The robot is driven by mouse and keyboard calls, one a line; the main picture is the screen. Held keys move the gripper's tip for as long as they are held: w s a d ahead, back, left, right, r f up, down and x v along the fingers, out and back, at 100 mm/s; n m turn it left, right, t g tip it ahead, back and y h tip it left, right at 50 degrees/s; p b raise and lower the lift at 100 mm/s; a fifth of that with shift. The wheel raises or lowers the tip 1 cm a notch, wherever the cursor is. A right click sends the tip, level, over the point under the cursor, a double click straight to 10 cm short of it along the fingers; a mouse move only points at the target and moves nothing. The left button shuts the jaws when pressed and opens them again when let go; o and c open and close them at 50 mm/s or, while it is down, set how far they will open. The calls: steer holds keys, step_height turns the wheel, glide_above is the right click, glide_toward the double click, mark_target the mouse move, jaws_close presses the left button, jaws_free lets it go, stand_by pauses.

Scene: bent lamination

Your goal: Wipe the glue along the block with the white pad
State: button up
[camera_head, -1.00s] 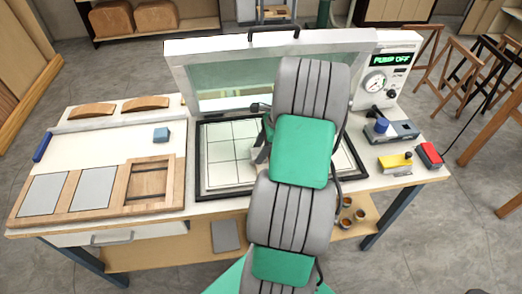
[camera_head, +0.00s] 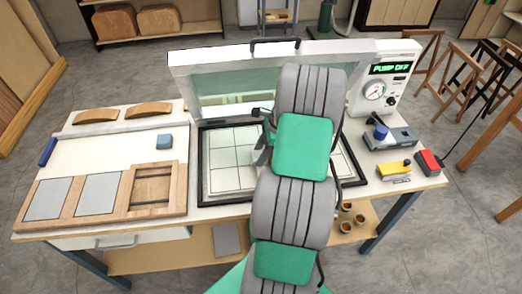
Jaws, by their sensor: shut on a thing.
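My gripper (camera_head: 263,154) is mostly hidden behind my own arm. Only a small grey part shows at the arm's left edge, over the black-framed bed (camera_head: 203,172) of the press. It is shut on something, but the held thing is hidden. I cannot make out a white pad anywhere. No glue is visible. Two curved wooden pieces (camera_head: 148,109) lie at the back left of the bench. A small blue block (camera_head: 165,142) sits on the white board (camera_head: 100,152) left of the bed. I cannot tell which block carries glue.
The press lid (camera_head: 215,85) stands raised behind the bed. A pump unit (camera_head: 385,88) reading "PUMP OFF" stands at the right. A yellow tool (camera_head: 393,170) and a red item (camera_head: 428,161) lie at the right front. A wooden tray (camera_head: 112,196) fills the front left.

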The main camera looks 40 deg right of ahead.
steer(key=shift+s+a+r+p, duration=0.1)
steer(key=shift+s+a+p, duration=0.4)
steer(key=shift+s+a, duration=0.35)
steer(key=shift+s+a+p, duration=0.3)
steer(key=shift+s+a, duration=0.05)
steer(key=shift+s, duration=0.45)
steer(key=r+p, duration=0.2)
steer(key=w+a+r+p, duration=0.1)
steer(key=shift+a+p, duration=0.1)
steer(key=shift+p, duration=0.2)
step_height(320, 180, up, 7)
steer(key=shift+f, duration=0.1)
